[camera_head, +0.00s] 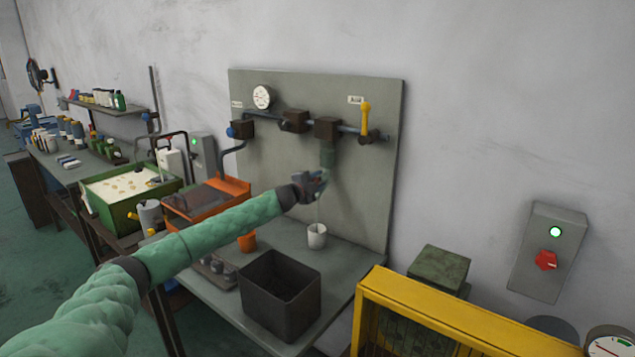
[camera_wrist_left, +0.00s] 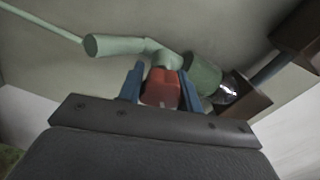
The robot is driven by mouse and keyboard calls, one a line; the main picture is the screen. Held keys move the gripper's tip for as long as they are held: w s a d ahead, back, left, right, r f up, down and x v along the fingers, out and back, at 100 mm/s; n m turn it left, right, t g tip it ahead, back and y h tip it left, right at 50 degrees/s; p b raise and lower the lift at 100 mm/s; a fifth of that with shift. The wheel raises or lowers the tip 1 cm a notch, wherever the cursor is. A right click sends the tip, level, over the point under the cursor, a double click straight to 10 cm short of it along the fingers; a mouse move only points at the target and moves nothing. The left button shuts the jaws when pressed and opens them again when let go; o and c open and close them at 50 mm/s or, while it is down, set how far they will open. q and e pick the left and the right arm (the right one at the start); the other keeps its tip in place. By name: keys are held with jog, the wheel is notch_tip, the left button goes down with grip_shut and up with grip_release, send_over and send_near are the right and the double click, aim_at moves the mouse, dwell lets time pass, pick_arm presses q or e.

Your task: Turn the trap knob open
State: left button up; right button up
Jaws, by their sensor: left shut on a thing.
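The trap is a green cylinder (camera_head: 327,153) hanging under a brown block on the pipe of the grey panel. Its red knob (camera_wrist_left: 160,87) shows in the left wrist view, between the blue fingers of my left gripper (camera_wrist_left: 160,90). The fingers are shut on the knob from both sides. A pale green pipe piece (camera_wrist_left: 115,45) and the trap body (camera_wrist_left: 203,75) lie just beyond. In the head view my left gripper (camera_head: 320,180) is at the trap's lower end and hides the knob. My right gripper is not in view.
A white cup (camera_head: 317,236) stands on the bench below the trap, with a thin line above it. A dark open bin (camera_head: 280,297) stands in front. A yellow lever (camera_head: 365,118) and a gauge (camera_head: 262,97) are on the panel. A yellow frame (camera_head: 450,318) is at right.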

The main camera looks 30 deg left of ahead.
pick_arm(q)
jog(key=m, duration=0.3)
jog(key=shift+f, duration=0.15)
jog(key=m, duration=0.3)
jog(key=shift+f, duration=0.15)
jog(key=shift+m, duration=0.6)
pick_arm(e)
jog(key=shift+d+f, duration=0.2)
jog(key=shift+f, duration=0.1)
pick_arm(q)
jog(key=shift+m, duration=0.3)
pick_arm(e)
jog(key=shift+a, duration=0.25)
pick_arm(q)
jog(key=o, duration=0.9)
jog(key=shift+o, duration=0.5)
jog(key=shift+s, duration=0.1)
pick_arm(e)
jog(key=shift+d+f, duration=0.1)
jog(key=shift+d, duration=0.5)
